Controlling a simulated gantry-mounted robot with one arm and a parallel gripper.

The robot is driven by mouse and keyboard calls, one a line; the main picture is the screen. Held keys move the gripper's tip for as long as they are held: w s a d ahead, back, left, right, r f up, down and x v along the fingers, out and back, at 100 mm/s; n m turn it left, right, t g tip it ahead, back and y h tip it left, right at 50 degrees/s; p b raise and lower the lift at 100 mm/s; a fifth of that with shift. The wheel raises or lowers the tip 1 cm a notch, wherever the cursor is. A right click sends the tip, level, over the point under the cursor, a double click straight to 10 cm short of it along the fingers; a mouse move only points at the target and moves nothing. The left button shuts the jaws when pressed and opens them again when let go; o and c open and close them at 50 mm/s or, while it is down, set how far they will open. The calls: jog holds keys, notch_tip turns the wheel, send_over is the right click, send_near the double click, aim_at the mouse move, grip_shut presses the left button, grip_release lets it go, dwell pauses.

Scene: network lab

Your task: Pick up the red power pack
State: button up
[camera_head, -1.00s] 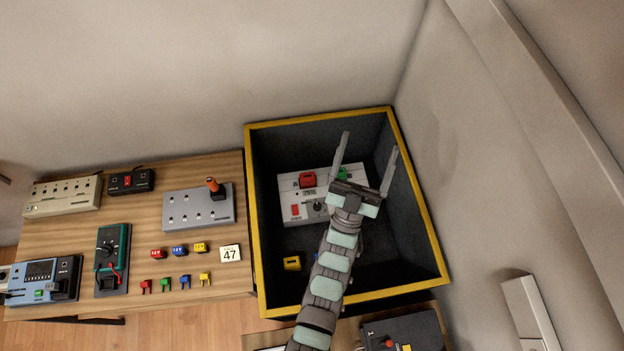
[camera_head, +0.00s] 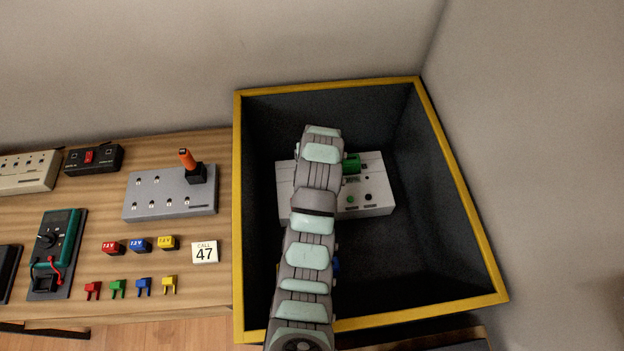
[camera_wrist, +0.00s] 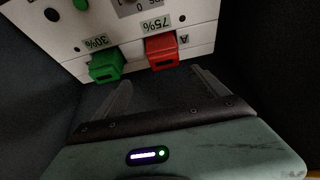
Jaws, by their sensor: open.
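The red power pack (camera_wrist: 162,52) sits in the white charging station (camera_head: 372,178), beside a "75%" label in the wrist view. The station lies inside the dark yellow-rimmed bin (camera_head: 462,180). A green pack (camera_wrist: 106,66) sits beside the red one, by a "30%" label; it also shows in the head view (camera_head: 351,165). My gripper (camera_wrist: 161,79) is open and empty, its two fingers pointing toward the station. The red pack lies ahead, roughly between the fingertips, apart from them. My arm hides the red pack and gripper in the head view.
The bin walls rise close around my arm; the bin's right side is free. On the wooden table (camera_head: 70,205) left are a grey box with an orange-handled lever (camera_head: 170,196), a small red block (camera_head: 113,247) and other devices.

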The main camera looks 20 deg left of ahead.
jog(key=shift+g, duration=0.4)
jog(key=shift+s+b+x, duration=0.2)
jog(key=shift+b+x, duration=0.3)
jog(key=shift+x, duration=1.35)
jog(key=shift+s+b+x, duration=0.15)
jog(key=shift+b+x, duration=0.4)
jog(key=shift+x, duration=1.3)
jog(key=shift+s+b+x, duration=0.2)
jog(key=shift+b+x, duration=0.3)
jog(key=shift+x, duration=1.35)
jog(key=shift+a+f, duration=0.1)
jog(key=shift+f, duration=0.05)
jog(key=shift+c, duration=0.5)
grip_shut()
